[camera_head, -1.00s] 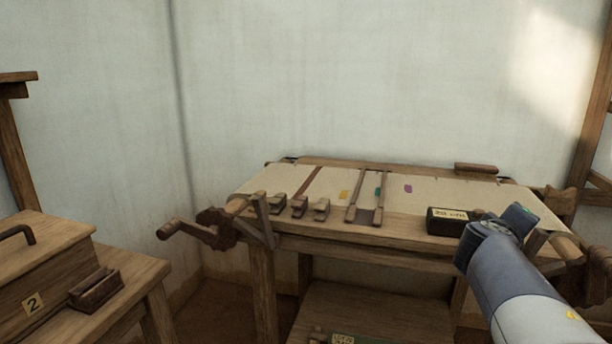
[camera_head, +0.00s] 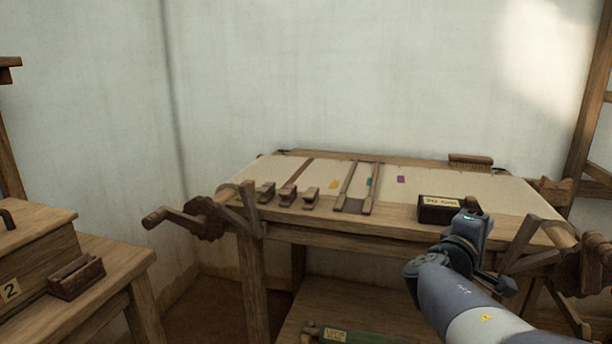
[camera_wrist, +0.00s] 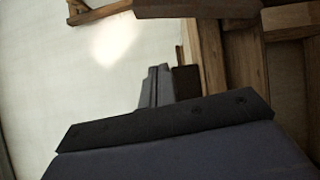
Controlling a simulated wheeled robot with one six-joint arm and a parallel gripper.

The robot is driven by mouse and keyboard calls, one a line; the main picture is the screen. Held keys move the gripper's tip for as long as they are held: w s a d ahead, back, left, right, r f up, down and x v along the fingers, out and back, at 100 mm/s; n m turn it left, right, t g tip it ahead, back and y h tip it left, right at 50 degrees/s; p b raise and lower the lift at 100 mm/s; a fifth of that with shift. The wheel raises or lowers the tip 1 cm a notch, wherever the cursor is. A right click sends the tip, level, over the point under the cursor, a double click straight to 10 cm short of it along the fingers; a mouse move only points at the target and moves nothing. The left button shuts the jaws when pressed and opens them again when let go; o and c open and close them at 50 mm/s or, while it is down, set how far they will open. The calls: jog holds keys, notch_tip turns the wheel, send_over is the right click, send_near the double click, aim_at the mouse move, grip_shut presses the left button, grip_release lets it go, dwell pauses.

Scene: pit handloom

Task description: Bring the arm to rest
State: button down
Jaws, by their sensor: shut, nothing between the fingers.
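My arm (camera_head: 445,295) reaches in from the lower right of the head view, in front of the right end of the wooden loom table (camera_head: 340,231). It is bent, and its upper joint stands beside a dark box with a cream label (camera_head: 438,208). I cannot make out the fingertips clearly in the head view. In the wrist view my gripper (camera_wrist: 157,84) is shut with nothing between its fingers. It points towards the pale wall and wooden beams, touching nothing that I can see.
Cloth (camera_head: 450,187) covers the loom top, with several small wooden blocks (camera_head: 288,196) and two slats on it. A crank handle (camera_head: 165,216) sticks out left. A bench with a chest marked 2 (camera_head: 30,262) stands at the left. A brush (camera_head: 470,162) lies at the back right.

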jog(key=a+f+n+t+h, duration=0.1)
jog(key=a+f+n+t, duration=0.1)
jog(key=a+f+n, duration=0.2)
jog(key=shift+a+f+n+t, duration=0.35)
jog(key=shift+a+f, duration=0.8)
jog(key=shift+a, duration=1.1)
jog(key=shift+s+d, duration=0.1)
jog(key=shift+s, duration=0.05)
